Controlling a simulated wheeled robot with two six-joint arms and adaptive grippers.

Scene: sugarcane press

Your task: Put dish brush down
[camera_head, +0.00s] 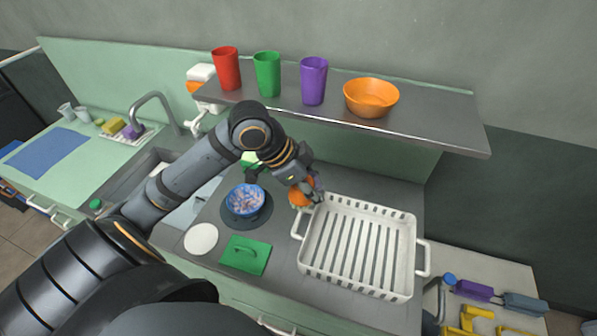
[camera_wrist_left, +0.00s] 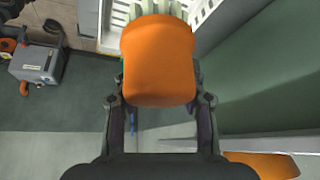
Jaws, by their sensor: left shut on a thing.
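The dish brush (camera_head: 300,193) is orange and is held in my left gripper (camera_head: 308,184), at the left back corner of the white slatted rack (camera_head: 413,262). In the left wrist view, the orange brush body (camera_wrist_left: 158,55) fills the space between the two fingers of my left gripper (camera_wrist_left: 159,95), which is shut on it. Pale green bristles show at its far end, with white rack slats behind. I cannot tell whether the brush touches the rack or counter. My right gripper is in neither view.
A blue bowl (camera_head: 245,198), a white disc (camera_head: 201,239) and a green board (camera_head: 246,255) lie left of the rack. A metal shelf (camera_head: 430,127) above holds red, green and purple cups and an orange bowl (camera_head: 371,97). A sink faucet (camera_head: 152,97) stands at left.

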